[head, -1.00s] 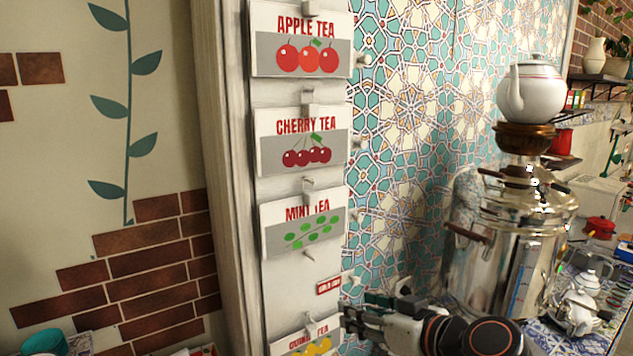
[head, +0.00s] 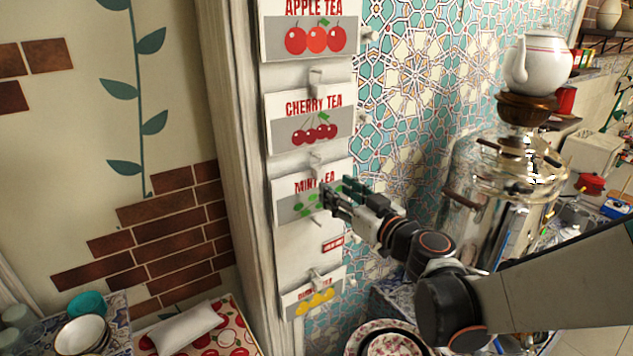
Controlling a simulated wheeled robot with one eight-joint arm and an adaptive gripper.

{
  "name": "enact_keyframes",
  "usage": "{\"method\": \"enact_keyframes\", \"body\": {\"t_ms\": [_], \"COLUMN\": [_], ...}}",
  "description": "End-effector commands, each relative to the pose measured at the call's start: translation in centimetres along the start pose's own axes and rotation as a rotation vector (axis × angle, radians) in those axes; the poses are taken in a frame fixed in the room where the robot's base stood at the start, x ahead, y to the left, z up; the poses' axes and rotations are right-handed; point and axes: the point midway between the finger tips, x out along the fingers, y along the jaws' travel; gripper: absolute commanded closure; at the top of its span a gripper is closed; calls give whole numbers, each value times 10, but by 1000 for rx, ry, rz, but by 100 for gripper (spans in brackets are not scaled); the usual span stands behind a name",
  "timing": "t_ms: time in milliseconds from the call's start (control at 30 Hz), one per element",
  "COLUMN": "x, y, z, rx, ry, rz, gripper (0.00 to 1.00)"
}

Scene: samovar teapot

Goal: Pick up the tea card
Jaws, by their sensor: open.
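Several tea cards hang on hooks down a pale wooden post. The apple tea card (head: 308,38) is at the top, with the cherry tea card (head: 306,124) below it. The mint tea card (head: 296,211) is lower and partly covered by my gripper (head: 334,196). A card with yellow fruit (head: 314,299) hangs at the bottom, its name partly hidden by its hook. My gripper is open, in front of the right side of the mint tea card. I cannot tell whether its fingers touch that card.
A silver samovar (head: 497,205) with a white teapot (head: 540,62) on top stands at the right. Plates (head: 392,343) lie below my arm. Bowls (head: 82,336) and a rolled white cloth (head: 186,328) are at the lower left. A small red label (head: 333,244) is on the post.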

Motion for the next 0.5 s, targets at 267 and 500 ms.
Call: {"method": "enact_keyframes", "body": {"t_ms": [267, 500], "x": [21, 55], "y": [-1, -2], "z": [0, 0], "rx": [0, 0], "ry": [0, 0], "rz": [-1, -1], "gripper": [57, 57]}}
